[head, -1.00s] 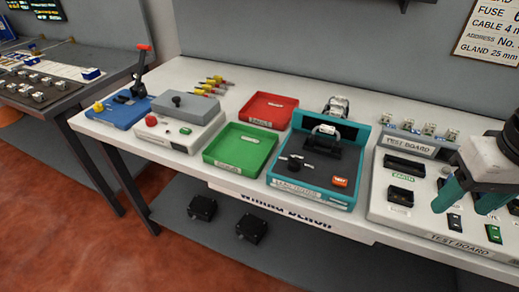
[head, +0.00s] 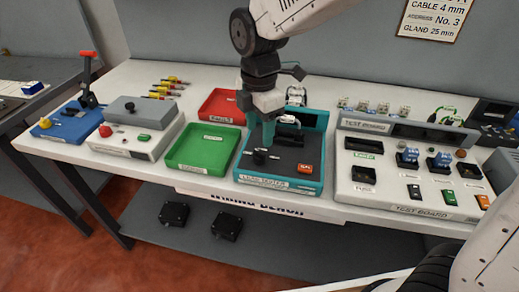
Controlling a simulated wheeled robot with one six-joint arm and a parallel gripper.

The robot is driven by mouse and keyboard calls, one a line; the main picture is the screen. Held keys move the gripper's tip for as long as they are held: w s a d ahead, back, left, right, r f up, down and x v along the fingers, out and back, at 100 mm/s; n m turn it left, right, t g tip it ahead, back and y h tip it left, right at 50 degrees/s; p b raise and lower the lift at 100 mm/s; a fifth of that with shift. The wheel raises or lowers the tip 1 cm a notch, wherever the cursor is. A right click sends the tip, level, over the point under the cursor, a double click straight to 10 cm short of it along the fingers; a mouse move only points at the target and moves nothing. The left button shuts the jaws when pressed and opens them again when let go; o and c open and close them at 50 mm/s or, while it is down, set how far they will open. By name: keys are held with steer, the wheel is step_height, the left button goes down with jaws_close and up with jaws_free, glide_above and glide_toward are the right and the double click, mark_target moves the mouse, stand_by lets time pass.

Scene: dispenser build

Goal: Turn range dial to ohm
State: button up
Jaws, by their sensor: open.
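The teal tester (head: 278,186) stands on the white bench with a dark top face. A black range dial (head: 259,157) sits on the left part of that face, and its pointer setting is too small to read. An orange button (head: 305,168) is at the tester's front right. My gripper (head: 261,138) points down over the left part of the tester, just above and behind the dial in the picture. My gripper hides part of the tester's back left.
Green tray (head: 203,165) and red tray (head: 222,118) lie left of the tester. The test board (head: 405,208) stands close on its right.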

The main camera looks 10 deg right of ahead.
mark_target(259, 152)
step_height(259, 152, down, 7)
steer(key=shift+f, duration=0.15)
steer(key=shift+c, duration=0.3)
steer(key=c, duration=0.9)
